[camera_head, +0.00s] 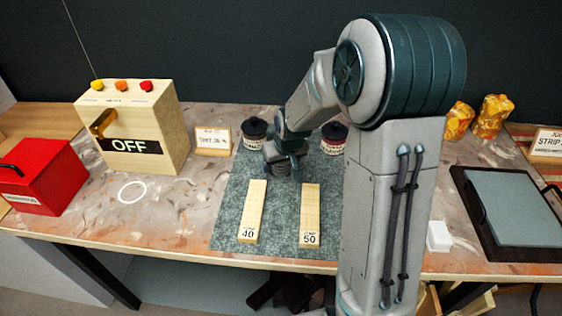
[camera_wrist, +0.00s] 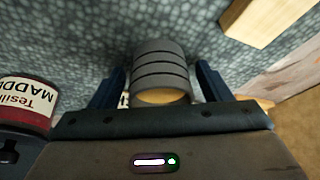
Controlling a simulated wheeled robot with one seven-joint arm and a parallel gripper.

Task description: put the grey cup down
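The grey cup (camera_wrist: 161,66) has dark bands and a tan opening that faces me in the wrist view. It sits between the two fingers of my gripper (camera_wrist: 160,85), with a narrow gap showing at each side, so the fingers look open around it. Behind it is the speckled grey-green mat (camera_wrist: 75,45); I cannot tell for sure whether its base touches the mat. In the head view my gripper (camera_head: 285,165) is low over the back part of the mat (camera_head: 278,215), and the cup is mostly hidden there.
Dark-lidded jars (camera_head: 254,142) (camera_head: 333,145) stand either side of my gripper; one label (camera_wrist: 28,95) shows close in the wrist view. Wooden strips marked 40 (camera_head: 251,212) and 50 (camera_head: 310,215) lie in front. A switch box reading OFF (camera_head: 155,115) and a red box (camera_head: 45,175) stand left.

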